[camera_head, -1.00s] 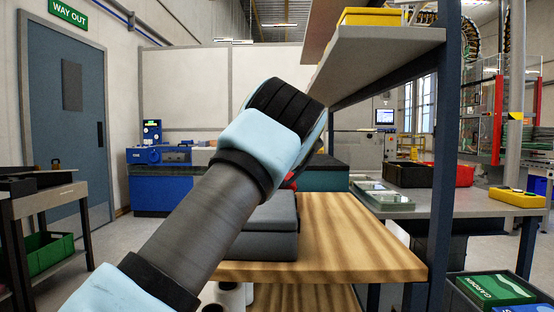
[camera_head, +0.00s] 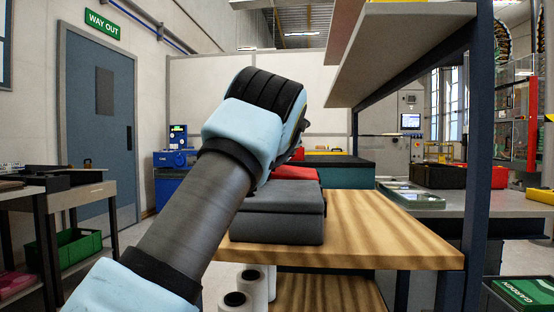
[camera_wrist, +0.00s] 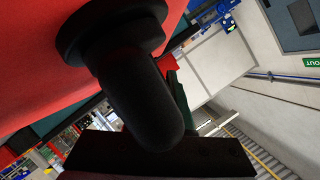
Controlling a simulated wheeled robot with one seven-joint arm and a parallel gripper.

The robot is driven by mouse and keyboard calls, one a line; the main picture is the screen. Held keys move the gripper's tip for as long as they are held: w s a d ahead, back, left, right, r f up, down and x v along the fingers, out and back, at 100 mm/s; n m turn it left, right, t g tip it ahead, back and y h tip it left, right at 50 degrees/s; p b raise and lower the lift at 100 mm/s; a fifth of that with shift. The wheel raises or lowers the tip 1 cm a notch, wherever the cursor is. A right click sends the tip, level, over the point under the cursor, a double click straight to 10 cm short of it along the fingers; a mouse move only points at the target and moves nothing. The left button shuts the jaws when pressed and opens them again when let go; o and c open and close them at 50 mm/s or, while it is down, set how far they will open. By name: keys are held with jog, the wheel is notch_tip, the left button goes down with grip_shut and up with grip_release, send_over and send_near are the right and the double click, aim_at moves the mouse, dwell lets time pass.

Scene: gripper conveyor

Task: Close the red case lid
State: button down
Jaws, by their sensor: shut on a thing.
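In the head view a red part of the case (camera_head: 305,174) shows behind a grey case on the wooden table. A smaller red bit (camera_head: 298,154) shows beside my wrist; I cannot tell whether it is the lid. My arm hides most of the red case and my gripper's fingers. In the wrist view a large red surface (camera_wrist: 45,55), which looks like the lid, fills the upper left. A black rounded handle (camera_wrist: 135,85) stands out from it. My gripper (camera_wrist: 150,152), a dark bar at the bottom, is shut at this handle; the exact contact is hidden.
The grey case (camera_head: 285,218) lies shut on the wooden table (camera_head: 390,228), close in front of the red one. The table's right side is clear. A grey shelf (camera_head: 405,30) overhangs at upper right, with a dark upright post (camera_head: 477,170) beside it.

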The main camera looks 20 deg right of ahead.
jog(key=c, duration=0.8)
grip_release()
jog(key=shift+r, duration=0.1)
notch_tip(320, 180, up, 10)
jog(key=p, duration=0.3)
